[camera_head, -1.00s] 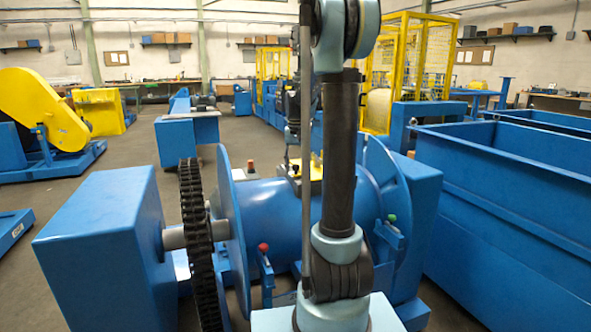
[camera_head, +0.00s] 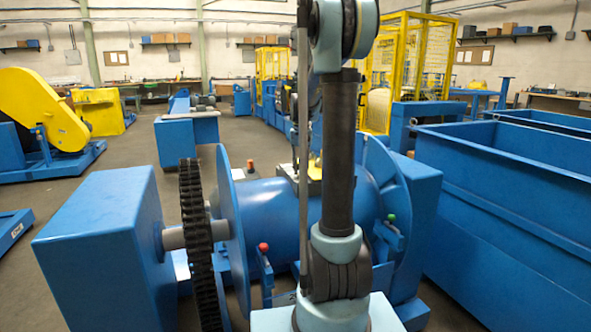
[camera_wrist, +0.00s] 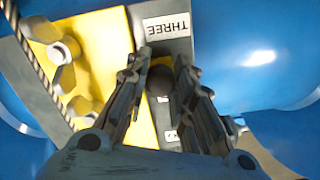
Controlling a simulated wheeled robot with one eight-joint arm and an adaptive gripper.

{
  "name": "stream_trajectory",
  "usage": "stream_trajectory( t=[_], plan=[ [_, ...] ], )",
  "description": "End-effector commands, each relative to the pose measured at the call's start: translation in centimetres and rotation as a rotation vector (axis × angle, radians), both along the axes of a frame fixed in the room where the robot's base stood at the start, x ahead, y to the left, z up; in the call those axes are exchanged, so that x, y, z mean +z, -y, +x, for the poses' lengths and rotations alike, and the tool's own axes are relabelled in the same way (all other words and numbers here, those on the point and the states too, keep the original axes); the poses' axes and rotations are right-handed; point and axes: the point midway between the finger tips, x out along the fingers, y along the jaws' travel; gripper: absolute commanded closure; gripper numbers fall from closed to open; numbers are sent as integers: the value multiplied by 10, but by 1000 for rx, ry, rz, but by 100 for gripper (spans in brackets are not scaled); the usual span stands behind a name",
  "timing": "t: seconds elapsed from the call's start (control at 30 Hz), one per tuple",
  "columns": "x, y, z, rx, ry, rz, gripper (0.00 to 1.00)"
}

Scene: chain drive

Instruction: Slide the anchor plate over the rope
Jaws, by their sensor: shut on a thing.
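In the wrist view, my gripper (camera_wrist: 163,62) reaches down over a grey plate (camera_wrist: 161,15) with a label reading THREE. Its fingers stand on either side of a dark round knob (camera_wrist: 187,78) and are closed on it. A yellow plate (camera_wrist: 103,38) lies beside and under the grey one, with bolt-like fittings (camera_wrist: 63,50) on its left. I cannot tell for sure which part is the anchor plate. The twisted rope (camera_wrist: 30,52) runs diagonally along the yellow plate's left side, apart from my fingers. In the head view, my arm hides the gripper.
The blue drum (camera_head: 270,205) curves below the work spot, between two flanges (camera_head: 233,225). A black chain wheel (camera_head: 195,240) stands at its left. A red-topped lever (camera_head: 264,262) and a green-topped one (camera_head: 391,232) stand in front. A blue bin (camera_head: 510,215) is right.

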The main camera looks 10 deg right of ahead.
Motion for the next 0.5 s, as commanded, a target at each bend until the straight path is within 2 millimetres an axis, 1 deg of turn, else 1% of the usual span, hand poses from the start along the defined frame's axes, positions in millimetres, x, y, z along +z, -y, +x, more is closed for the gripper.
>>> stream_trajectory(
  t=[0.03,0.2,0.3,0.5],
  plan=[
    [0,10,2,-5,1,0,100],
    [0,33,7,-3,1,0,100],
    [0,40,8,-1,1,0,100],
    [0,43,9,-1,3,-3,100]
  ],
)
